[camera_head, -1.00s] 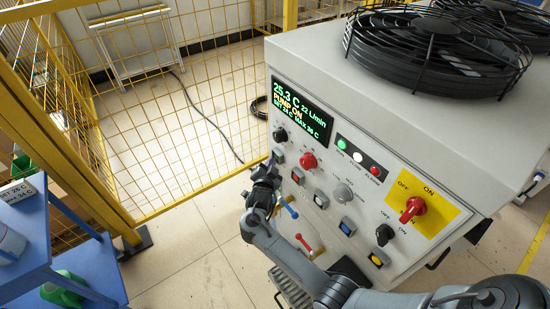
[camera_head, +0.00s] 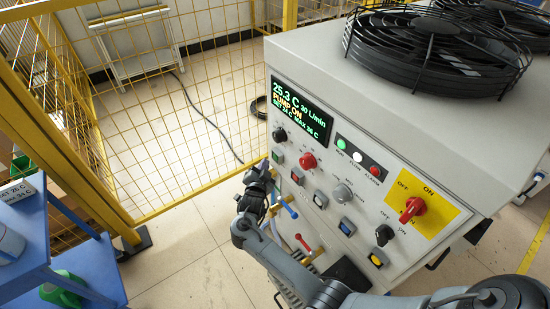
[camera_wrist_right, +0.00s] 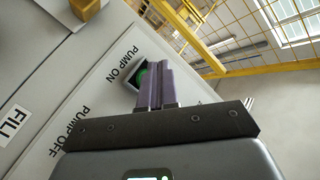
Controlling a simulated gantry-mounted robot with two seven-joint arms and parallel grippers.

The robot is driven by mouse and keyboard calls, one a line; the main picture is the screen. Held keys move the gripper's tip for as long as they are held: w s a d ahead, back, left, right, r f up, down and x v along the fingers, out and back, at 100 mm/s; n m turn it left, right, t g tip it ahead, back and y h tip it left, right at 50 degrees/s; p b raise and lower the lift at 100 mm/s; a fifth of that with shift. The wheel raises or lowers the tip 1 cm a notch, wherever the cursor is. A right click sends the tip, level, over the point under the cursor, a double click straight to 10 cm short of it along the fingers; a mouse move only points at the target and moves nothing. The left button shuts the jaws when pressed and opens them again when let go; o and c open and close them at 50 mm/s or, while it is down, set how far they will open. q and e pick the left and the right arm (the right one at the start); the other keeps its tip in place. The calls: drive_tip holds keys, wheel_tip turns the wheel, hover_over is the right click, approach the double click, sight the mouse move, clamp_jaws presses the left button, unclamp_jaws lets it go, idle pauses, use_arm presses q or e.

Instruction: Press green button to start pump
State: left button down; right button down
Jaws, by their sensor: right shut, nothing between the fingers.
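The green pump button (camera_head: 278,156) sits at the left end of the panel's lower row. In the right wrist view the green button (camera_wrist_right: 142,77) shows beside the "PUMP ON" label, partly hidden by my fingers. My right gripper (camera_head: 267,166) is shut and empty, just left of the button in the head view. In the wrist view its fingertips (camera_wrist_right: 153,66) overlap the button; I cannot tell whether they touch it. My left gripper is not in view.
A green lamp (camera_head: 341,144) looks lit. A yellow mesh fence (camera_head: 160,130) stands behind, and a blue cart (camera_head: 40,245) at the left.

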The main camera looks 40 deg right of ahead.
drive_tip(key=a, duration=0.3)
drive_tip(key=shift+w+a, duration=0.3)
drive_tip(key=shift+a, duration=0.05)
idle(0.3)
